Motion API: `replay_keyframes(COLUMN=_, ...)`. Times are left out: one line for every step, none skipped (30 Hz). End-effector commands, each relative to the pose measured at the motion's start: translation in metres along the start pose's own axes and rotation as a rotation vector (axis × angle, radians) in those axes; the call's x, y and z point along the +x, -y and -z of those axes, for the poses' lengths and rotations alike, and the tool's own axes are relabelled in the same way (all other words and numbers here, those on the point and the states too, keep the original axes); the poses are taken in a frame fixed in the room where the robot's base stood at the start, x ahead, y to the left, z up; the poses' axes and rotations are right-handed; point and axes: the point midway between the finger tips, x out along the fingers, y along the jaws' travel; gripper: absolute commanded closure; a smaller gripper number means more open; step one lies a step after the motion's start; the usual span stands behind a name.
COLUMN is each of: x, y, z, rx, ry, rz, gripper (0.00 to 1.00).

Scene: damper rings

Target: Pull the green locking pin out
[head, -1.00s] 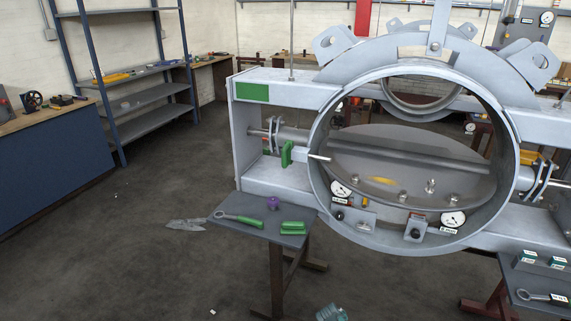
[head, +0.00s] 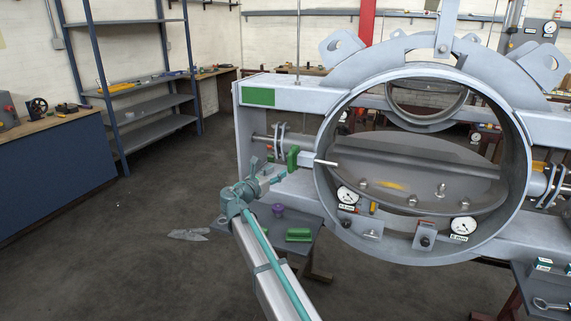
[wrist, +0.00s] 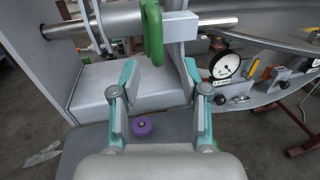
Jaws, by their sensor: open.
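The green locking pin's handle (head: 293,158) stands upright at the left side of the large grey ring (head: 326,190). A pale pin shaft (head: 325,163) sticks out inside the ring. In the wrist view the green handle (wrist: 152,32) is at top centre, ahead of and between the fingers. My gripper (wrist: 158,75) is open and empty, its teal fingertips short of the handle or beside it; I cannot tell the exact gap. In the head view my gripper (head: 280,178) is just left of and below the handle. Part of the side table is hidden by my arm.
A small table (head: 312,228) below holds a purple knob (head: 278,209) and green blocks (head: 298,235). Gauges (head: 347,196) and brackets sit along the ring's lower inside. The frame's upper beam (head: 290,92) is close above. Open floor lies to the left.

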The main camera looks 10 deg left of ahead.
Motion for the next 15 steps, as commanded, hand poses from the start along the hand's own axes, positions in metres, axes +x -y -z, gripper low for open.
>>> replay_keyframes(x=-0.001, y=-0.004, z=-0.006, rx=-0.01, ry=0.011, rz=-0.004, gripper=0.54)
replay_keyframes(x=0.0, y=-0.005, z=-0.009, rx=-0.014, ry=0.015, rz=-0.005, gripper=0.54)
replay_keyframes(x=0.002, y=-0.005, z=-0.011, rx=-0.018, ry=0.018, rz=-0.006, gripper=0.54)
replay_keyframes(x=0.004, y=-0.006, z=-0.011, rx=-0.02, ry=0.02, rz=-0.006, gripper=0.54)
replay_keyframes(x=0.007, y=-0.006, z=-0.011, rx=-0.02, ry=0.02, rz=-0.006, gripper=0.54)
replay_keyframes(x=0.011, y=-0.006, z=-0.012, rx=-0.02, ry=0.019, rz=-0.006, gripper=0.54)
replay_keyframes(x=0.015, y=-0.005, z=-0.012, rx=-0.02, ry=0.019, rz=-0.005, gripper=0.54)
replay_keyframes(x=0.02, y=-0.005, z=-0.012, rx=-0.019, ry=0.019, rz=-0.005, gripper=0.54)
replay_keyframes(x=0.026, y=-0.005, z=-0.012, rx=-0.019, ry=0.018, rz=-0.004, gripper=0.54)
replay_keyframes(x=0.031, y=-0.006, z=-0.012, rx=-0.019, ry=0.018, rz=-0.004, gripper=0.54)
replay_keyframes(x=0.036, y=-0.006, z=-0.013, rx=-0.019, ry=0.018, rz=-0.004, gripper=0.54)
replay_keyframes(x=0.044, y=-0.006, z=-0.013, rx=-0.019, ry=0.018, rz=-0.004, gripper=0.54)
replay_keyframes(x=0.049, y=-0.006, z=-0.013, rx=-0.019, ry=0.018, rz=-0.004, gripper=0.54)
replay_keyframes(x=0.055, y=-0.006, z=-0.013, rx=-0.019, ry=0.017, rz=-0.004, gripper=0.54)
replay_keyframes(x=0.061, y=-0.006, z=-0.013, rx=-0.019, ry=0.017, rz=-0.004, gripper=0.54)
